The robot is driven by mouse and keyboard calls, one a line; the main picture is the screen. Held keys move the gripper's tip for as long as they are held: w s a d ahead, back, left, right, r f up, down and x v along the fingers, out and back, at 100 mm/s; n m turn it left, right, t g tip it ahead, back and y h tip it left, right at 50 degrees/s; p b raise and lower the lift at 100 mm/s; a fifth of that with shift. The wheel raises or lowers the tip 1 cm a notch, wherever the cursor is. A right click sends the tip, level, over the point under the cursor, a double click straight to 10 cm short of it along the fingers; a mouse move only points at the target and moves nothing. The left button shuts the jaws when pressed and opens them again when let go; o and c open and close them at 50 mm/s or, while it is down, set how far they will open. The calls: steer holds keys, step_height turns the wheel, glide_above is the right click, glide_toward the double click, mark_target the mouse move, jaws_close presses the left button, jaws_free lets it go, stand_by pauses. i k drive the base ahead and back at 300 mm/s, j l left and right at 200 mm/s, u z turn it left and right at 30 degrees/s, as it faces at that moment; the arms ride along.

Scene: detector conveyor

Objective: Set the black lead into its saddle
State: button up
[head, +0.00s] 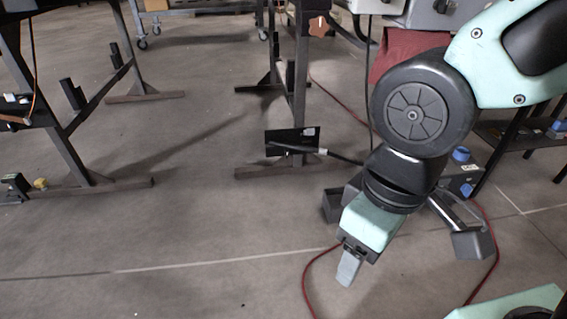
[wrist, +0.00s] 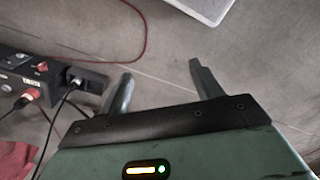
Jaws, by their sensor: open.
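A thick black lead (head: 345,158) with a pale band shows in the head view. Its left end lies across a small black plate (head: 307,133) low on the stand's leg, and its right end passes behind my arm. I cannot tell which part is the saddle. My gripper (head: 349,268) points down over the floor, below and right of the plate, apart from the lead. In the wrist view my gripper (wrist: 160,85) has its two fingers spread with only floor between them. Thin black cables (wrist: 62,103) run from a dark box at the left there.
A dark box (head: 467,182) with a blue knob (head: 461,154) stands partly behind my arm. A red cable (head: 304,283) loops over the floor beneath my gripper. A dark stand (head: 299,85) rises behind. The floor at left centre is clear.

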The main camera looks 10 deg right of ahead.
mark_target(321, 151)
steer(key=i+j, duration=0.4)
steer(key=i, duration=0.15)
steer(key=i+j, duration=0.4)
steer(key=i+z, duration=0.05)
steer(key=i, duration=0.1)
